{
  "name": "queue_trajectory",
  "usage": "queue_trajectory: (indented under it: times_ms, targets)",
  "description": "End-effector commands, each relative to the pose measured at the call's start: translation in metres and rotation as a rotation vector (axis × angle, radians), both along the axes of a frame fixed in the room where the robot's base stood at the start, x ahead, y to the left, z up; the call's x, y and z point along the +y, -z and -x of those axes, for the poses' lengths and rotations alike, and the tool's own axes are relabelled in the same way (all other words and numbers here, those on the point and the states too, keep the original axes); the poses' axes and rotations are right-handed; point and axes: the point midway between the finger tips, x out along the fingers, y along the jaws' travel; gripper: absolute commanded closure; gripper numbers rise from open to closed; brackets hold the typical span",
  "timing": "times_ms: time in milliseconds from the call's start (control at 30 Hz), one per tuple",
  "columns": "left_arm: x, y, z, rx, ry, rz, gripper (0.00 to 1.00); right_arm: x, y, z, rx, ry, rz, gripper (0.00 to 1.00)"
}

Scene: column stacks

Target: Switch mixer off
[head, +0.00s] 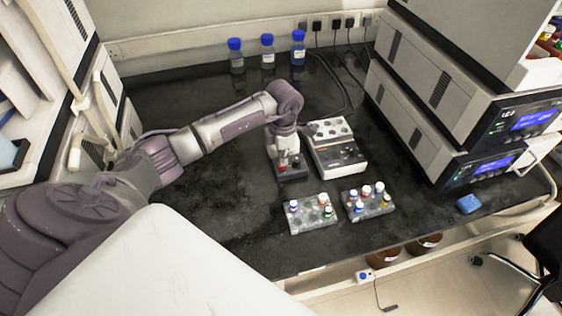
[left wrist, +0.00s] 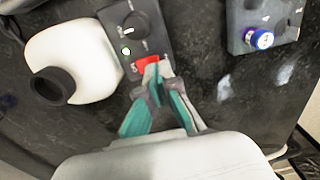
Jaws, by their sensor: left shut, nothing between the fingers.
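The mixer's dark control panel (left wrist: 150,30) shows in the left wrist view with a knob (left wrist: 137,25), a small green light (left wrist: 126,50) that looks lit, and a red switch (left wrist: 146,64). A white rounded body with a black cup (left wrist: 52,85) is beside the panel at the left. My left gripper (left wrist: 158,76) is shut and empty, its fingertips at the red switch; touching or just above it, I cannot tell. In the head view the mixer's dark base (head: 294,174) shows below my left gripper (head: 285,164), and my wrist hides the rest. My right gripper is not in view.
A grey device with a top plate (head: 338,150) stands just right of the mixer. Two vial racks (head: 312,217) (head: 372,207) are in front of it. Blue-capped bottles (head: 267,52) stand at the back wall. Stacked instruments (head: 440,110) fill the right. The left bench (head: 200,105) is clear.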

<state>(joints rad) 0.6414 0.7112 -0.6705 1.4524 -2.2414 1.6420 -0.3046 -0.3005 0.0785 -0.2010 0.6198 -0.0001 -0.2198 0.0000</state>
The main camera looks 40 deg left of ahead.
Motion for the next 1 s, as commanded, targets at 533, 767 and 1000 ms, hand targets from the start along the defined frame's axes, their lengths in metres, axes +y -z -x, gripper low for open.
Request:
queue_trajectory:
  times_ms: [533, 767, 1000]
  targets:
    - [0.000, 0.005, 0.000, 0.000, 0.000, 0.000, 1.00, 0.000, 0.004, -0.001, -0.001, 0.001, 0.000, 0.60]
    - [0.000, 0.008, 0.000, 0.000, 0.000, 0.000, 1.00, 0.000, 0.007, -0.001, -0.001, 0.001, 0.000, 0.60]
    - [0.000, 0.012, 0.000, 0.000, 0.000, 0.000, 1.00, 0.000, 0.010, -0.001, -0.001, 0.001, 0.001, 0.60]
